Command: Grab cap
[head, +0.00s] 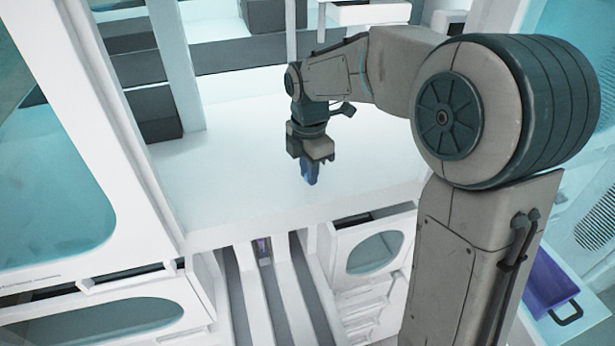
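My gripper (310,170) points down over the white worktop (215,160) near the middle of the head view. A small dark blue shape shows at its fingertips. I cannot tell whether this is the cap or the fingers themselves, nor whether the fingers are open or shut. No cap can be made out clearly elsewhere. A small purple-tinted tube-like object (264,250) stands in the track (275,300) below the worktop's front edge.
White cabinets with teal windows stand at left (50,180). Dark boxes (155,110) sit at the back left. A white unit with a round-cornered window (375,252) is below the worktop. A purple tray (550,285) with a dark handle is at lower right. The worktop around my gripper is bare.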

